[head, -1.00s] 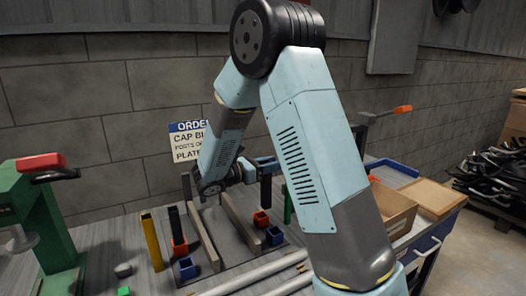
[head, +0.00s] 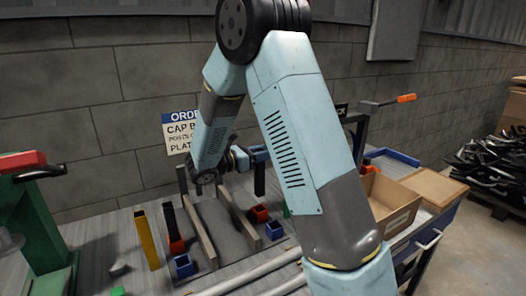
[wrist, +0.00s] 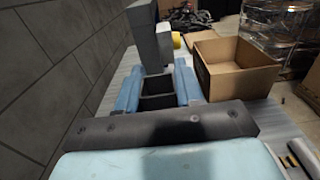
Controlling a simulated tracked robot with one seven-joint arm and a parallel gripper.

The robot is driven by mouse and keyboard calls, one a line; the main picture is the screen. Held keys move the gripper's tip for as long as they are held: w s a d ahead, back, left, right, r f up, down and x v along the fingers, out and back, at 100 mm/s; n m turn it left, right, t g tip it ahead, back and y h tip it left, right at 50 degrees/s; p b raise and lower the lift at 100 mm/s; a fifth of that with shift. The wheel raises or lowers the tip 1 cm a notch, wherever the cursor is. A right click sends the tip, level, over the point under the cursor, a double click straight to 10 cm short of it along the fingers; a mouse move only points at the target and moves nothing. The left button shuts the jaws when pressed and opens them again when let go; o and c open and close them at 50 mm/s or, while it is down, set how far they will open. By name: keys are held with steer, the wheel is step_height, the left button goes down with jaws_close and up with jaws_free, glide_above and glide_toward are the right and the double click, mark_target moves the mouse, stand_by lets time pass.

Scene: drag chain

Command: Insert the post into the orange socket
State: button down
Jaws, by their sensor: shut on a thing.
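My gripper (head: 258,155) is shut on a dark upright post (head: 260,180), which hangs below the fingers. In the head view the post's lower end appears just above an orange socket (head: 260,214); I cannot tell whether they touch or line up in depth. In the wrist view the post's hollow square top (wrist: 158,86) sits between the two blue fingers. The wrist view does not show the orange socket.
Blue sockets (head: 274,231) stand nearby, one more at the left (head: 183,265). A yellow post (head: 146,240) stands farther left. Grey rails (head: 236,216) flank a plate. A cardboard box (head: 388,203) is at the right, and a green press (head: 40,225) at the far left.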

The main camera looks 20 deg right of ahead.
mark_target(264, 176)
steer(key=shift+f, duration=5.15)
steer(key=c, duration=0.6)
jaws_free()
steer(key=shift+c, duration=0.2)
steer(key=shift+r, duration=0.1)
steer(key=shift+r, duration=0.55)
steer(key=s+r, duration=1.1)
steer(key=s, duration=0.3)
steer(key=shift+a+r, duration=0.2)
steer(key=shift+r, duration=0.15)
